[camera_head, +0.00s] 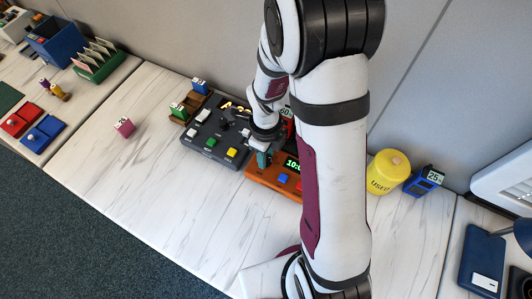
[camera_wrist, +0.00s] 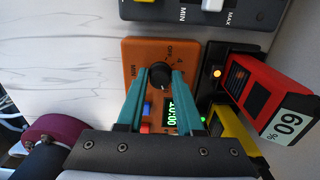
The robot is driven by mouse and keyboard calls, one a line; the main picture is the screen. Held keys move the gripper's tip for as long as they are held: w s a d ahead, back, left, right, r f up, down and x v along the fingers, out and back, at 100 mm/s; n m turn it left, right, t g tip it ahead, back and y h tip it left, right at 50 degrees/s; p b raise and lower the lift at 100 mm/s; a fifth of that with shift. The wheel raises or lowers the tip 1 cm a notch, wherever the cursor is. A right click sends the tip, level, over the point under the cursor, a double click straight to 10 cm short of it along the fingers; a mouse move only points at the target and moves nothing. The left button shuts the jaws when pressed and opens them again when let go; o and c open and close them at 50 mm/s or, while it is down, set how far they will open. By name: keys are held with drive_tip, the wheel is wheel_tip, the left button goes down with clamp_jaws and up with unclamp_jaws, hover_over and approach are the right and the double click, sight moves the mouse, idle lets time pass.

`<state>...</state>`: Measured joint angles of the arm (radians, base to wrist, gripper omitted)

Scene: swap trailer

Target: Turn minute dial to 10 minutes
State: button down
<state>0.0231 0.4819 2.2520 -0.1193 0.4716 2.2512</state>
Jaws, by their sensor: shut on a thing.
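The orange timer box (camera_wrist: 146,50) lies below my gripper in the wrist view, with a round black dial (camera_wrist: 160,76) marked MIN. The teal fingers of my gripper (camera_wrist: 161,81) are on either side of the dial and closed on it. A lit green display (camera_wrist: 180,111) reads 10:00, partly hidden by a finger. In the head view the orange timer box (camera_head: 259,180) is partly behind my arm; its display (camera_head: 292,165) is cut off by the arm, and my gripper (camera_head: 264,160) is over its left part. A blue button (camera_head: 283,178) sits on the box.
A dark control panel (camera_head: 190,151) with coloured buttons adjoins the timer's left. A red block marked 60 % (camera_wrist: 268,95) and a yellow block (camera_wrist: 229,130) stand close beside the timer. A yellow USED canister (camera_head: 388,171) is at right. The table's front is clear.

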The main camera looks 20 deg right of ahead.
drive_tip(key=c, duration=0.6)
unclamp_jaws()
drive_tip(key=shift+o, duration=0.2)
wheel_tip(320, 180, up, 16)
drive_tip(key=shift+f, duration=0.1)
drive_tip(key=s+a+r+n+y, duration=0.1)
drive_tip(key=s+a+n, duration=0.1)
drive_tip(key=s+n, duration=0.6)
drive_tip(key=s+a+n, duration=0.2)
drive_tip(key=s+n, duration=0.7)
drive_tip(key=n, duration=0.4)
drive_tip(key=shift+s+r+n+y, duration=0.3)
drive_tip(key=shift+r+n+y, duration=0.1)
